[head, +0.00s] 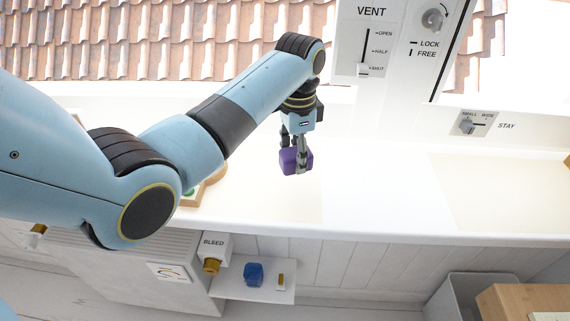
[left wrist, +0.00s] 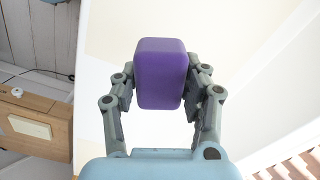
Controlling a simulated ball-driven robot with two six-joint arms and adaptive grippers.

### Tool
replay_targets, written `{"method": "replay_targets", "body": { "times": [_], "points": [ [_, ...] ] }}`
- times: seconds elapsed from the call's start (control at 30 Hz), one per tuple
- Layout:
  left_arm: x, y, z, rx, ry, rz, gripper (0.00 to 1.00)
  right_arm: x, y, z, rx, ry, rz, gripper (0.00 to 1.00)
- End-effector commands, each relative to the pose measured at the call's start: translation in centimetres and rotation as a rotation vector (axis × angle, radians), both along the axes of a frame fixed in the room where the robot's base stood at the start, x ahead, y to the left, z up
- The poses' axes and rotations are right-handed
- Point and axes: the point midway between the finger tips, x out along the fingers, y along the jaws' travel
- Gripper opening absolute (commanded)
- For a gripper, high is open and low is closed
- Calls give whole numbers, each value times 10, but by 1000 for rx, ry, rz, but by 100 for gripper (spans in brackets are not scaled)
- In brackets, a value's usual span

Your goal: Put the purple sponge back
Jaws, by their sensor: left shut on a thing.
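The purple sponge (head: 290,161) is a small rounded block held in my left gripper (head: 297,150) in the head view, over the white desk ledge (head: 370,200). In the left wrist view the purple sponge (left wrist: 160,75) sits between both fingers of my left gripper (left wrist: 162,90), which are shut on its sides. I cannot tell the exact height of the sponge above the ledge. My right gripper is in neither view.
A blue block (head: 253,273) lies on a small low shelf (head: 230,288) beside the BLEED valve (head: 212,254). A wooden item with green (head: 205,190) is partly hidden behind my left arm. A grey bin (head: 470,290) and wooden box (head: 525,302) stand at lower right.

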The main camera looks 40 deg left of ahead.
Motion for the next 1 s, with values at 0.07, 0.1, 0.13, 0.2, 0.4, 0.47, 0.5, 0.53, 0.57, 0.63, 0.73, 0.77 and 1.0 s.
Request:
{"method": "replay_targets", "body": {
  "times": [0.07,0.1,0.13,0.2,0.4,0.47,0.5,0.53,0.57,0.63,0.73,0.77,1.0],
  "points": [
    [2,14,-8,1,0,1,19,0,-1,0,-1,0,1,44],
    [3,18,-10,1,1,0,19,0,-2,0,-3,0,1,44],
    [4,20,-12,0,0,-1,19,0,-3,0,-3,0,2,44],
    [4,24,-15,-1,-1,-1,19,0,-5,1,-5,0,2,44],
    [3,25,-42,-1,3,0,19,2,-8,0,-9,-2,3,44],
    [4,25,-50,-1,2,0,19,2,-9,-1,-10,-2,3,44],
    [3,25,-53,-1,2,0,19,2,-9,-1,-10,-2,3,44],
    [4,25,-55,-1,0,-1,19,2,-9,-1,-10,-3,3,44],
    [4,25,-56,-1,-1,-1,19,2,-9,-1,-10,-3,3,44],
    [4,25,-56,-1,-1,-1,19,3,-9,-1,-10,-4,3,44],
    [4,25,-55,-1,-1,-1,19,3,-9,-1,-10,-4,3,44],
    [4,25,-55,-1,-1,-1,19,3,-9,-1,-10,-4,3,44],
    [4,25,-57,0,0,-1,64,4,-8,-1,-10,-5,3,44]
  ]
}}
